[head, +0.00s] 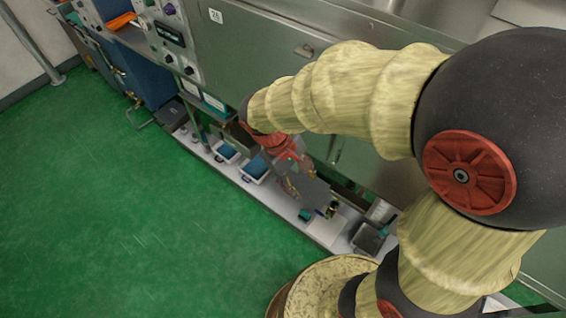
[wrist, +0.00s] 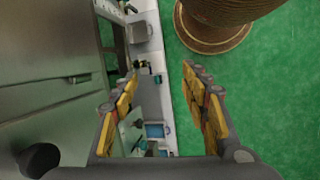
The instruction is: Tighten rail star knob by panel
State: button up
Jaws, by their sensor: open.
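My gripper (wrist: 163,85) is open in the wrist view, with yellow-padded fingers well apart and nothing between them. In the head view my gripper (head: 288,184) hangs low in front of the machine, above the narrow light ledge. A dark rounded knob (wrist: 40,160) shows at the lower left of the wrist view, outside the left finger and apart from it. I cannot tell from its shape whether it is the rail star knob. The control panel (head: 172,38) is at the upper left of the machine in the head view. No star knob can be made out there.
The steel machine front (head: 262,48) stands close behind my arm. The ledge (head: 325,232) holds blue-lined trays (head: 256,168), a grey bin (head: 369,238) and small items. A blue cabinet (head: 138,66) stands at the far left. The green floor (head: 110,210) in front is clear.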

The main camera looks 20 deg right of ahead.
jog(key=w+d+f+n+t+h+p, duration=0.2)
jog(key=w+f+n+h+p, duration=0.1)
jog(key=w+f+n+h, duration=0.75)
jog(key=w+a+f+n+t+p, duration=0.1)
jog(key=w+a+f+n+t, duration=0.3)
jog(key=f, duration=0.4)
jog(key=w+a+f+n+t+p, duration=0.1)
jog(key=w+a+f+n+t, duration=0.25)
jog(key=f+n+t, duration=0.35)
jog(key=w+d+m, duration=0.2)
jog(key=w+d, duration=0.2)
jog(key=d, duration=0.3)
jog(key=shift+w+f+g, duration=0.35)
jog(key=shift+f+g, duration=0.05)
jog(key=shift+f, duration=0.05)
jog(key=shift+d, duration=0.1)
jog(key=shift+c, duration=0.4)
jog(key=c, duration=1.1)
jog(key=shift+m+b, duration=0.25)
jog(key=shift+b, duration=0.05)
